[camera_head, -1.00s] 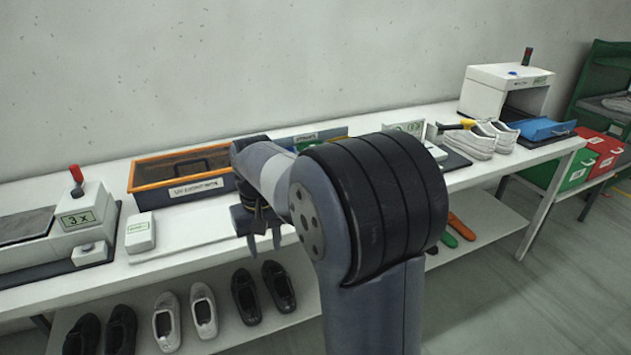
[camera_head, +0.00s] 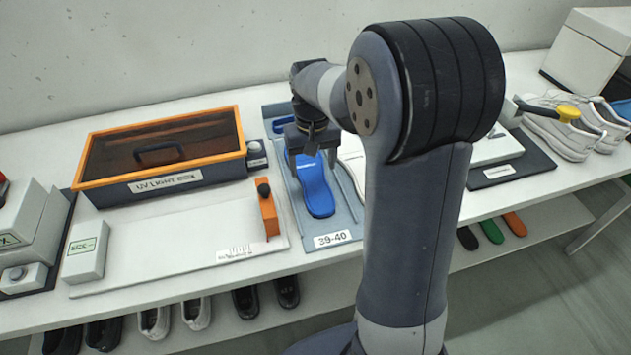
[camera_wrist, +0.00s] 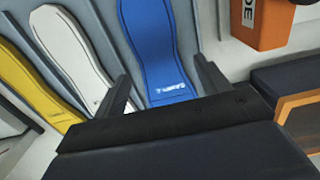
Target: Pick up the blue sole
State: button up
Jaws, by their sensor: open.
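The blue sole (camera_head: 317,193) lies flat in a grey-blue tray (camera_head: 347,222) labelled 39-40, its near end toward the table's front edge. My gripper (camera_head: 311,166) is above the far part of this sole, fingers pointing down, open and empty. In the wrist view the blue sole (camera_wrist: 156,42) shows between the two fingers of my gripper (camera_wrist: 161,68), with lettering near the jaws. Whether the fingers reach down beside it is hard to tell. My gripper hides its far end in the head view.
A white sole (camera_wrist: 70,52) and a yellow sole (camera_wrist: 30,82) lie alongside in the wrist view. The orange-rimmed UV light box (camera_head: 160,180) and an upright orange block (camera_head: 267,208) stand left of the tray. White shoes (camera_head: 570,130) stand at right.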

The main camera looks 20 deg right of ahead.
aim_at(315, 183)
jog(key=shift+w+d+f, duration=0.1)
jog(key=shift+f, duration=0.2)
notch_tip(315, 183, down, 5)
jog(key=shift+d+r, duration=0.1)
jog(key=shift+c, duration=0.2)
jog(key=c, duration=0.8)
jog(key=shift+c, duration=0.3)
